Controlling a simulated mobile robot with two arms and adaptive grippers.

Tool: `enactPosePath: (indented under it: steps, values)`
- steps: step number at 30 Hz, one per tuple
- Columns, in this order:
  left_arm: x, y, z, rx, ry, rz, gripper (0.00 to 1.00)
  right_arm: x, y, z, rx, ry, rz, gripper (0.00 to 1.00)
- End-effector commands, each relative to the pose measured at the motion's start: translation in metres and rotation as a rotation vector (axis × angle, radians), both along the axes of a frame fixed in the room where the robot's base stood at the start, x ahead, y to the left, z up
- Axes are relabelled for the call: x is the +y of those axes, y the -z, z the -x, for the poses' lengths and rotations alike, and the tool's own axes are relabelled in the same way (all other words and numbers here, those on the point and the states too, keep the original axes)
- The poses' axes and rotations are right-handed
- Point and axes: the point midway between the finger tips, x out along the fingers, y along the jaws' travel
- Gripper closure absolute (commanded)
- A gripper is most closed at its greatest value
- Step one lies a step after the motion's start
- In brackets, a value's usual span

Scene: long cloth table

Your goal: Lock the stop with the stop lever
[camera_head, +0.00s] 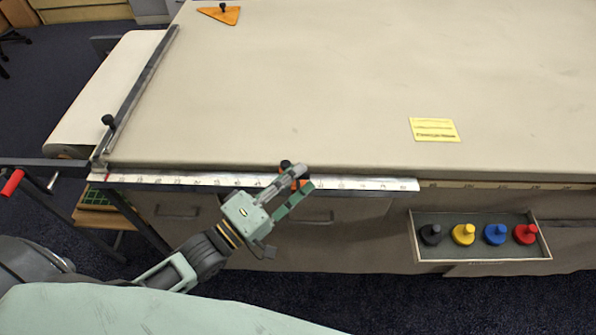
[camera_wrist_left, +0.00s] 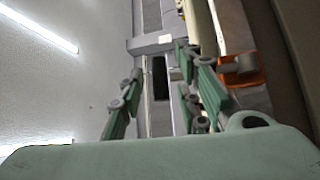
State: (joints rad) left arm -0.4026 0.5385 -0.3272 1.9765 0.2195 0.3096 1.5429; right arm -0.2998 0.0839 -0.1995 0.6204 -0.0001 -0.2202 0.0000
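The stop (camera_head: 303,184) is a small orange piece with a dark knob on the ruler rail (camera_head: 200,180) along the table's front edge. My left gripper (camera_head: 307,176) is at the stop, and its fingers partly cover it in the head view. The two fingers are apart, with nothing seen gripped between them. In the left wrist view, the orange stop (camera_wrist_left: 243,72) with a grey cylindrical part lies to the right of my left gripper (camera_wrist_left: 163,85), beside the right finger. I cannot tell whether they touch, or which part is the stop lever. My right gripper is not in view.
A metal fence (camera_head: 140,90) with a black knob crosses the table's left end. A red handle (camera_head: 12,182) sits at far left. An open drawer (camera_head: 480,262) holds several coloured knobbed pieces. A yellow note (camera_head: 434,130) and orange triangle (camera_head: 220,14) lie on the mostly clear tabletop.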

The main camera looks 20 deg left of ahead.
Motion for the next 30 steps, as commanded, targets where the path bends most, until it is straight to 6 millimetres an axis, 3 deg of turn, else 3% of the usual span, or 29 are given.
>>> enactPosePath:
  steps: [13, 24, 30]
  values:
    - [-0.0061, -0.0015, -0.0107, 0.000, 0.000, 0.000, 0.69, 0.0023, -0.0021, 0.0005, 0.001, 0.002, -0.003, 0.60]
    - [-0.0060, -0.0018, -0.0104, 0.000, 0.000, 0.000, 1.00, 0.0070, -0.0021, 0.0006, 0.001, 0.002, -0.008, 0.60]
    - [-0.0060, -0.0020, -0.0105, -0.001, 0.000, 0.000, 1.00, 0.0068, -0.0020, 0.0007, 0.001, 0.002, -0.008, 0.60]
